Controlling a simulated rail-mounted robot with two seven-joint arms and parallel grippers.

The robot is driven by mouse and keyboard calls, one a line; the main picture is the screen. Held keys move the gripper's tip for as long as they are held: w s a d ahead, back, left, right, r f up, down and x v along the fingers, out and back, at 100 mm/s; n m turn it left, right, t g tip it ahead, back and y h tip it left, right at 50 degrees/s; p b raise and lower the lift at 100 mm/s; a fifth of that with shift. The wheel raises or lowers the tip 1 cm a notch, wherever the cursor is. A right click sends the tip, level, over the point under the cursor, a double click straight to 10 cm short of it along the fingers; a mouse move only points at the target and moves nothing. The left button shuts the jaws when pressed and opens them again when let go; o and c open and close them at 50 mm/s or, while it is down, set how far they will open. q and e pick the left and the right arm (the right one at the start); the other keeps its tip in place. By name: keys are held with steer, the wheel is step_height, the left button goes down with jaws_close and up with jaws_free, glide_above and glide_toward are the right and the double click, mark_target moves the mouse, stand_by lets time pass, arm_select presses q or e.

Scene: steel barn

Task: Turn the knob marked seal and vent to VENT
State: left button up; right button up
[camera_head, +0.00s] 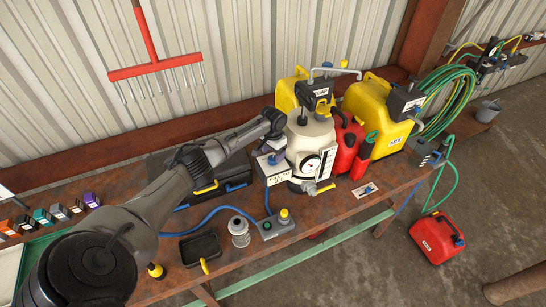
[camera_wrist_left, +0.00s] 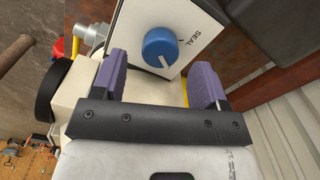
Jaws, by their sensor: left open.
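The blue knob (camera_wrist_left: 160,47) sits on a white plate (camera_wrist_left: 198,28) marked SEAL, in the left wrist view. A white pointer line on the knob runs toward its lower edge in that view; no VENT mark is readable there. In the head view the knob (camera_head: 272,159) shows small and blue on top of a grey-white box (camera_head: 274,174) beside the cream tank (camera_head: 311,138). My left gripper (camera_wrist_left: 162,72) is open, with its purple fingers apart and the knob ahead between them, not visibly gripped. In the head view the left gripper (camera_head: 274,135) is just above the box. My right gripper is not in view.
A pressure gauge (camera_head: 311,164) and yellow-handled valve (camera_head: 318,188) are on the tank's front. Yellow cans (camera_head: 375,108) and a red can (camera_head: 347,143) crowd its right. A jar (camera_head: 239,231) and a yellow-button box (camera_head: 277,225) stand in front on the bench.

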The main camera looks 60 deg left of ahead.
mark_target(273, 158)
arm_select(q)
step_height(273, 158, up, 11)
steer(key=b, duration=0.1)
steer(key=shift+r+b, duration=0.15)
steer(key=shift+b, duration=0.25)
stand_by(0.5)
